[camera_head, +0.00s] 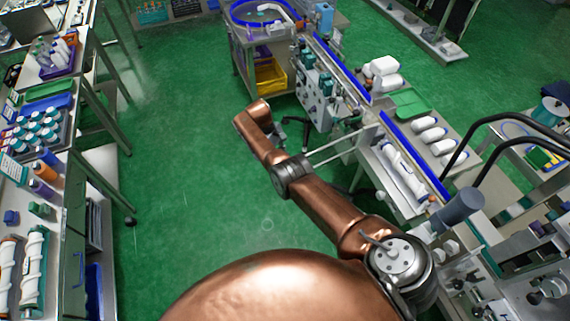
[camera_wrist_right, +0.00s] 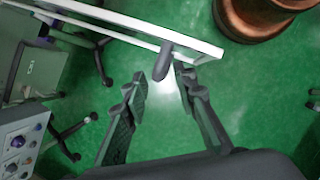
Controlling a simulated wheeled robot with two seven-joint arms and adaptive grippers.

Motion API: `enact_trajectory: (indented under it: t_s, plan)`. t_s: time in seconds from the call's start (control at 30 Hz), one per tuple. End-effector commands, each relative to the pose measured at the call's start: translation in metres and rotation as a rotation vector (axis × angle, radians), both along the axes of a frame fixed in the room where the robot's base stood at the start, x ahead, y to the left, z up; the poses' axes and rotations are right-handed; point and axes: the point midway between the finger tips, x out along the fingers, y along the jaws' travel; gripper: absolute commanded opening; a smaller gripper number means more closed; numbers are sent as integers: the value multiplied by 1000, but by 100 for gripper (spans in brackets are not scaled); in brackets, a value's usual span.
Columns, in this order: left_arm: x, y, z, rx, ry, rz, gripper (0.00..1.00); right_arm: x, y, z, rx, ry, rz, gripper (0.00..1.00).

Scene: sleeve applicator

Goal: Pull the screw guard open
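The screw guard (camera_wrist_right: 130,22) shows in the right wrist view as a pale, thin-framed panel reaching in from the upper left, with a dark rounded handle (camera_wrist_right: 162,64) hanging from its edge. My right gripper (camera_wrist_right: 162,82) is open. Its two dark fingers stand on either side of the handle's line, with the handle at the gap near the fingertips. I cannot tell whether either finger touches it. In the head view, pale rails (camera_head: 332,150) that may be the guard stick out from the machine beside my copper arm. My left gripper is in neither view.
The applicator line with its blue-edged conveyor (camera_head: 415,157) and white bottles (camera_head: 430,136) runs along the right. A grey control box (camera_wrist_right: 22,140) stands at lower left in the wrist view. Shelves with bottles (camera_head: 38,130) line the left. Green floor (camera_head: 190,150) lies clear between.

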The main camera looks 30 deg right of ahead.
Motion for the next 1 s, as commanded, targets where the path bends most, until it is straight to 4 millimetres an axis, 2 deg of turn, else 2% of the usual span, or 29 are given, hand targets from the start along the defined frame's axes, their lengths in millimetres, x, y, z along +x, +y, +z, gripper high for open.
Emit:
enact_trajectory:
  t_s: [0.03, 0.2, 0.43, 0.6, 1.0]
  plan:
    - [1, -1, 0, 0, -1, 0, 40, 5, 3, 12, 0, -5, 1, 26]
    - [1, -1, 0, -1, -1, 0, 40, 16, 11, 45, -1, -3, 2, 26]
    - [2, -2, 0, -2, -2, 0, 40, 27, 18, 78, 0, -1, 1, 26]
    - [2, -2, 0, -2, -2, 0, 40, 30, 20, 86, 1, 1, 1, 26]
    - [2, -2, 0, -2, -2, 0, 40, 30, 21, 87, 2, 0, 1, 26]
